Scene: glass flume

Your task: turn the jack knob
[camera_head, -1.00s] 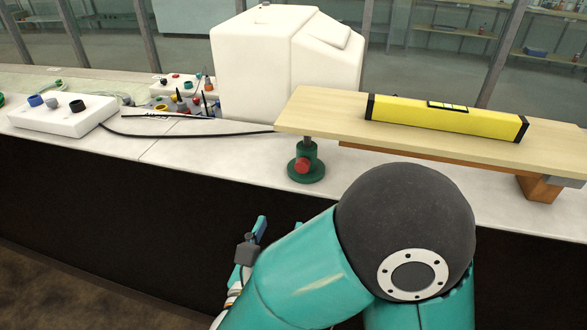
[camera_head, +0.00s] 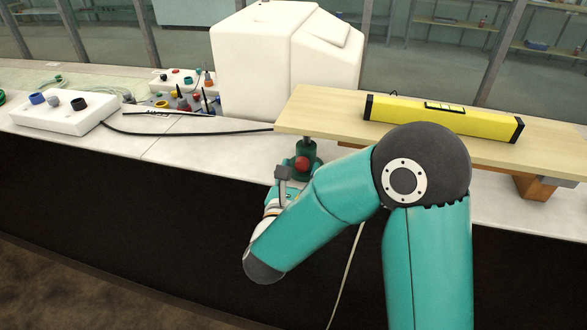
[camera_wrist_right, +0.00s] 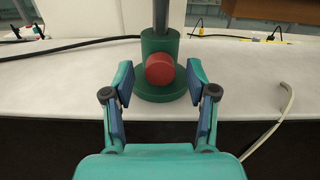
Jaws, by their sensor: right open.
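The jack is a small green post on a round base with a red knob (camera_head: 302,163) on its front, under the left end of a wooden plank (camera_head: 330,112). In the right wrist view, the red knob (camera_wrist_right: 160,69) faces me on the green jack body (camera_wrist_right: 160,43). My right gripper (camera_wrist_right: 160,84) is open, its two fingers on either side of the knob and apart from it, with a gap on each side. In the head view, my right gripper (camera_head: 290,172) is just in front of the jack, partly hidden by my wrist. My left gripper is not in view.
A yellow spirit level (camera_head: 443,117) lies on the plank, whose right part rests on a wooden block (camera_head: 530,186). A white control box (camera_head: 64,113) with knobs stands at left, its black cable (camera_head: 190,133) running toward the jack. A white housing (camera_head: 265,60) stands behind.

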